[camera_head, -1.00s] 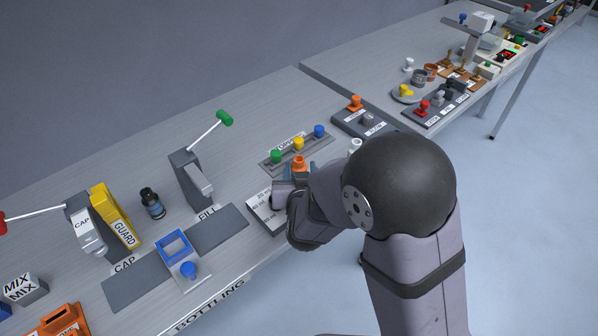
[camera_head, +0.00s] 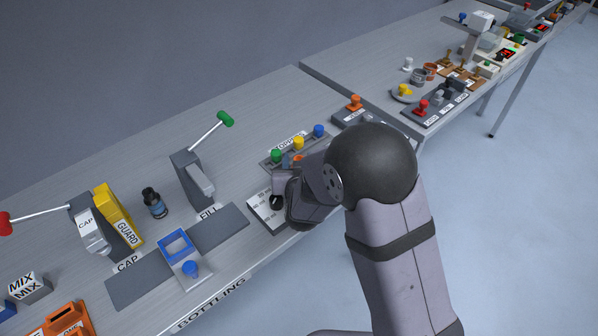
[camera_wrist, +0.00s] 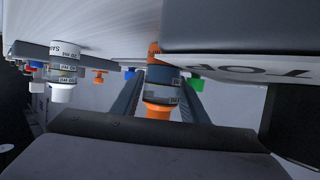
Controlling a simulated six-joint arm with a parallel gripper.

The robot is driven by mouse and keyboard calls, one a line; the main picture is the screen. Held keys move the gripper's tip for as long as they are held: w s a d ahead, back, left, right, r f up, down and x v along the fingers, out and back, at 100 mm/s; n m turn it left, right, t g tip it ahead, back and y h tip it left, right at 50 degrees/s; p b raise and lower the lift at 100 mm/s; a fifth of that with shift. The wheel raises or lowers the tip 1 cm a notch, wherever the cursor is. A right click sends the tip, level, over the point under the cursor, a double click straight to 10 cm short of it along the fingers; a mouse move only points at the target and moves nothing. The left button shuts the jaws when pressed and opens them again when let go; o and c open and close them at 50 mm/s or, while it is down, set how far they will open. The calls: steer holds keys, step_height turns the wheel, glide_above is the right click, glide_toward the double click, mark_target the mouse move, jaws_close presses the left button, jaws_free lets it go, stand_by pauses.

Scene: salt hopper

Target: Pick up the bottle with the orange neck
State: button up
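The bottle with the orange neck (camera_wrist: 157,112) shows in the middle of the wrist view, with a dark blue body and label. That view is upside down, with the table at the top. My gripper (camera_wrist: 160,92) is open, one finger on each side of the bottle, with gaps visible beside the neck. In the head view only a bit of orange (camera_head: 297,159) shows above my gripper (camera_head: 282,186), which hides the rest of the bottle.
A white-necked bottle (camera_wrist: 62,75) shows at left in the wrist view. In the head view, a panel with green (camera_head: 277,155), yellow (camera_head: 298,143) and blue (camera_head: 319,130) knobs lies just behind. A white-labelled plate (camera_head: 263,210) lies beside my gripper. The fill lever (camera_head: 207,131) stands farther left.

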steer(key=c, duration=0.8)
steer(key=shift+c, duration=0.2)
step_height(320, 180, up, 10)
